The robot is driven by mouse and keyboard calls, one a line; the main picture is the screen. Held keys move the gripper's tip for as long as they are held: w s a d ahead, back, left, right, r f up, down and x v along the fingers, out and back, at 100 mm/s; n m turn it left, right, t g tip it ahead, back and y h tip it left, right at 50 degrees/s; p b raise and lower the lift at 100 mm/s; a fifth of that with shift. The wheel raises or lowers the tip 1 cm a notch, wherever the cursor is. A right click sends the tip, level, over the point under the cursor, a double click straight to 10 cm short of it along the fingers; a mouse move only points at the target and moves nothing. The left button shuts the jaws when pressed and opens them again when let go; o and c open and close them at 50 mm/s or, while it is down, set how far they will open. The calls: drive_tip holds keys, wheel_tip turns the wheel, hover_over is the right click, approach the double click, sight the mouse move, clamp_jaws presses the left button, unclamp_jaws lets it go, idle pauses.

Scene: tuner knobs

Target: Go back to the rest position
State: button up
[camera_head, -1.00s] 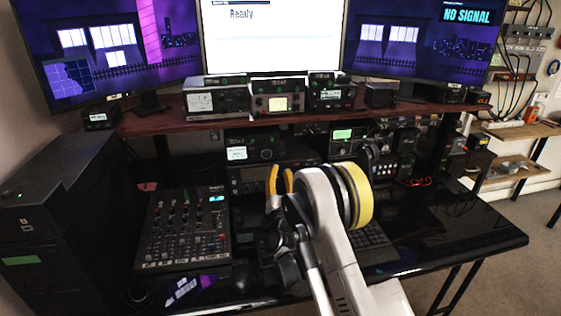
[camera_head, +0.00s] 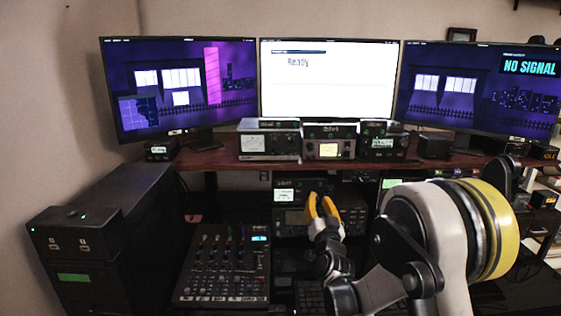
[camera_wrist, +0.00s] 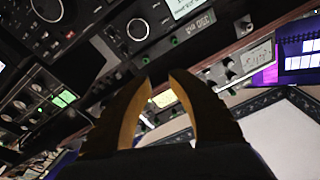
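My gripper (camera_head: 321,207) is in the head view in front of the radio units under the shelf. Its two yellow fingers point up and stand apart with nothing between them. The wrist view also shows the gripper (camera_wrist: 159,82) with a gap between its fingertips and radio panels with knobs beyond. The tuner units on the shelf, a left one (camera_head: 268,145), a middle one (camera_head: 328,150) and a right one (camera_head: 383,146), stand behind and above the gripper. My arm hides part of the desk's right side.
A mixer (camera_head: 222,270) lies on the desk left of my gripper. A black tower (camera_head: 95,235) stands at the far left. Three monitors stand above the wooden shelf (camera_head: 225,162), the middle one (camera_head: 325,85) reading "Ready". Open space shows in front of the lower radio (camera_head: 292,219).

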drive_tip(key=s+a+r+n+g+y, duration=0.1)
drive_tip(key=s+r+n+g+y, duration=0.15)
drive_tip(key=s+r, duration=0.35)
drive_tip(key=s+d+f+g, duration=0.2)
drive_tip(key=s+f+g, duration=0.1)
drive_tip(key=s, duration=0.9)
drive_tip(key=s+d+f+n+g+h, duration=0.1)
drive_tip(key=s+d+f+g, duration=0.1)
drive_tip(key=s, duration=1)
drive_tip(key=s+d+f+g+h, duration=0.1)
drive_tip(key=s+f+g, duration=0.3)
drive_tip(key=s, duration=0.8)
drive_tip(key=shift+s+d+f+n+g, duration=0.2)
drive_tip(key=shift+s+d+n+g, duration=0.15)
drive_tip(key=shift+d+g, duration=0.25)
drive_tip(key=shift+h, duration=0.25)
